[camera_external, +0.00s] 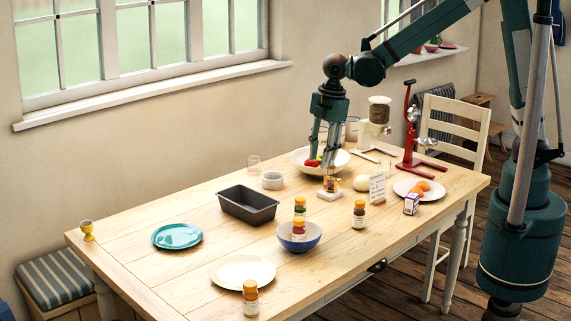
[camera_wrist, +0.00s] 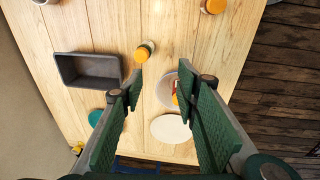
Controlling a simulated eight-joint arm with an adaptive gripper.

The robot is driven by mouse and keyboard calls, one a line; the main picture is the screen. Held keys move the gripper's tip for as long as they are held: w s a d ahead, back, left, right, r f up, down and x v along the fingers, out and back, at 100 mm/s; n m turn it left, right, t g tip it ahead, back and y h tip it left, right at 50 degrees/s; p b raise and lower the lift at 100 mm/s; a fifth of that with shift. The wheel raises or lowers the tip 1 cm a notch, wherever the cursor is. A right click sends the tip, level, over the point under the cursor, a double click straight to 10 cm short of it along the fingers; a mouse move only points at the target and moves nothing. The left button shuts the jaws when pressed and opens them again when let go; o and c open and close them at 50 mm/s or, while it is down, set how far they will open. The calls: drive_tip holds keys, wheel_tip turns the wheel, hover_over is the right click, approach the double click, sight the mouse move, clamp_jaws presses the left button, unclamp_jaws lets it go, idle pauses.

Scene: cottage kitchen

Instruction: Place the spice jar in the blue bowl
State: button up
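The blue bowl (camera_external: 314,239) stands on the wooden table, and a spice jar with an orange lid (camera_external: 298,228) stands in it. In the wrist view the bowl (camera_wrist: 162,92) is partly hidden by my right finger. Another jar with a yellow-orange lid (camera_external: 300,207) stands on the table just behind the bowl; it also shows in the wrist view (camera_wrist: 144,51). More similar jars stand at the right (camera_external: 359,214) and the front edge (camera_external: 250,299). My gripper (camera_external: 322,163) is raised behind the bowl, its fingers apart. In the wrist view I see nothing held between the fingers.
A dark loaf pan (camera_external: 248,206) is left of the jars. A teal plate (camera_external: 177,236) and a white plate (camera_external: 243,270) lie nearer the left and front. A large white bowl (camera_external: 341,158), a red stand (camera_external: 408,130) and a small card (camera_external: 377,187) crowd the back right.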

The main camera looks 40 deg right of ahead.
drive_tip(key=s+d+r+m+t, duration=0.15)
drive_tip(key=d+r+m, duration=0.3)
drive_tip(key=d, duration=0.85)
drive_tip(key=s+d+r+m+t, duration=0.15)
drive_tip(key=d+r+m, duration=0.35)
drive_tip(key=d, duration=0.7)
drive_tip(key=s+d+m+t, duration=0.1)
drive_tip(key=s+d+m, duration=0.3)
drive_tip(key=d, duration=0.5)
drive_tip(key=s+d+r+m+t+h, duration=0.1)
drive_tip(key=s+d+m+t, duration=0.1)
drive_tip(key=s+d+m, duration=0.3)
drive_tip(key=s+d, duration=0.3)
drive_tip(key=d, duration=0.2)
drive_tip(key=shift+s+d, duration=0.2)
drive_tip(key=shift+s, duration=0.1)
